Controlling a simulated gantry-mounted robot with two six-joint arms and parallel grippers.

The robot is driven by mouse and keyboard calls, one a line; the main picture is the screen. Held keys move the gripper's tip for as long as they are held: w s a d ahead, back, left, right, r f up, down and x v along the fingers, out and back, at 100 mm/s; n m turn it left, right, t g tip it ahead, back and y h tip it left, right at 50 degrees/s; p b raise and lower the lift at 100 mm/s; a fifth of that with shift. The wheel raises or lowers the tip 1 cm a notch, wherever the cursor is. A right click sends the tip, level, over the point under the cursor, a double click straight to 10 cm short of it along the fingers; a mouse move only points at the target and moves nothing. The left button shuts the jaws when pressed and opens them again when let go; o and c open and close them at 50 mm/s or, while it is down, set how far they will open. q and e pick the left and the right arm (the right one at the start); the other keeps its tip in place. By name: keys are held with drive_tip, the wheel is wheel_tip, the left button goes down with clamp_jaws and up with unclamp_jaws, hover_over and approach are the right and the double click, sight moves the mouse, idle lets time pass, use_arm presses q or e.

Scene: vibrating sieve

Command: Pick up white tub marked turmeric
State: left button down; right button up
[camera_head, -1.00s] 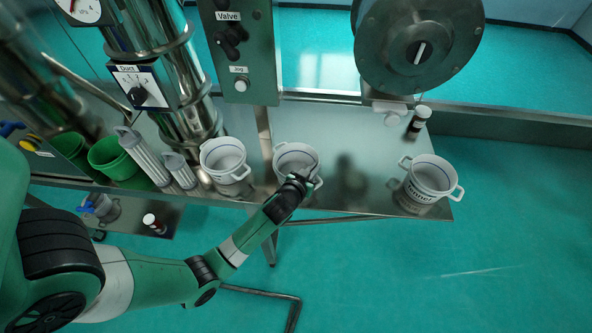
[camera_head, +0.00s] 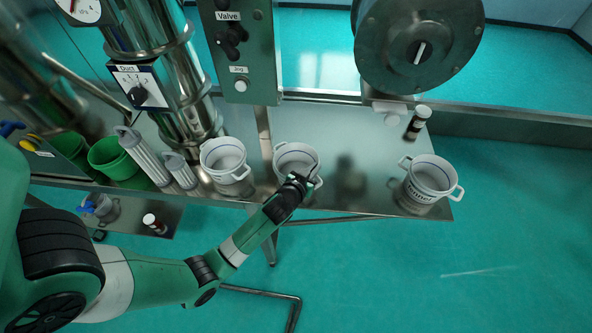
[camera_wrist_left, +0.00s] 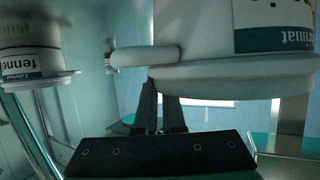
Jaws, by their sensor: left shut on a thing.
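My left gripper (camera_head: 299,179) is at the front rim of the middle white tub (camera_head: 295,155), shut on it at its near side. In the left wrist view its dark fingers (camera_wrist_left: 160,98) come up to the rim and handle of this white tub (camera_wrist_left: 195,50). A second white tub (camera_head: 222,154) stands to the left and a third (camera_head: 431,176) at the right end of the table. A tub labelled "fenne..." (camera_wrist_left: 30,50) shows at the left wrist view's left edge. I cannot read turmeric anywhere.
The steel table (camera_head: 355,140) carries the tubs near its front edge. A brown bottle with a white cap (camera_head: 417,122) stands at the back right. Green buckets (camera_head: 113,158) and pale cylinders (camera_head: 146,158) crowd the left. A control box (camera_head: 238,60) and round drum (camera_head: 418,48) overhang the back.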

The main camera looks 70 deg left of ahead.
idle(0.3)
use_arm(q)
drive_tip(key=r, duration=0.1)
drive_tip(key=r+p, duration=0.1)
drive_tip(key=r, duration=0.3)
drive_tip(key=shift+s+d, duration=0.2)
drive_tip(key=shift+s, duration=0.2)
drive_tip(key=a+r+p+v, duration=0.2)
drive_tip(key=p+v, duration=0.2)
drive_tip(key=v, duration=1.1)
drive_tip(key=shift+r, duration=0.25)
